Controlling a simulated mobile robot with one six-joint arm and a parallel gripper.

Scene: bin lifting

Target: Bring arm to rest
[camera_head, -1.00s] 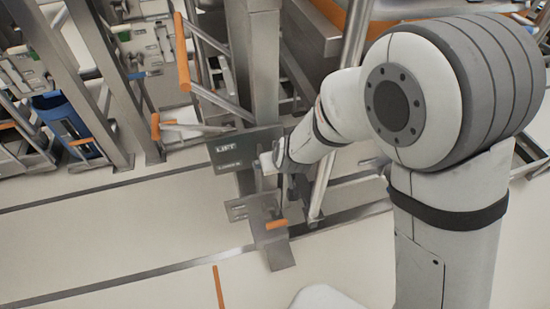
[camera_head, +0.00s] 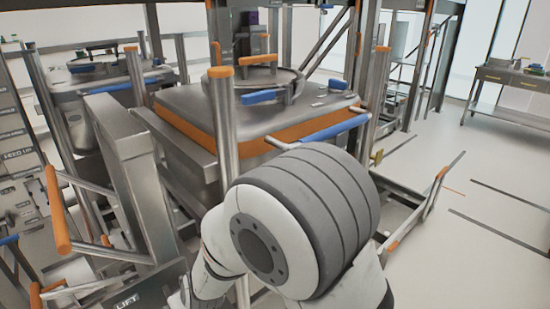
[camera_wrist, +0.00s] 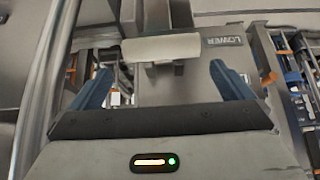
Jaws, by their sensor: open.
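In the wrist view my gripper (camera_wrist: 162,78) is open, its two blue fingers spread wide with nothing between them. A cream bar-shaped handle (camera_wrist: 162,48) on a short stem lies just beyond the fingertips. It is in front of a grey metal panel marked LOWER (camera_wrist: 224,40). I cannot tell how far the handle is from the fingers. In the head view my arm fills the bottom centre, and my gripper is out of sight. A dark plate marked LIFT (camera_head: 126,302) shows partly at the bottom edge, left of my arm.
A large steel bin (camera_head: 190,100) with an orange rim stands behind my arm. Metal frames crowd the left. Open floor (camera_head: 480,240) lies right, with a steel table (camera_head: 512,80) at the back.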

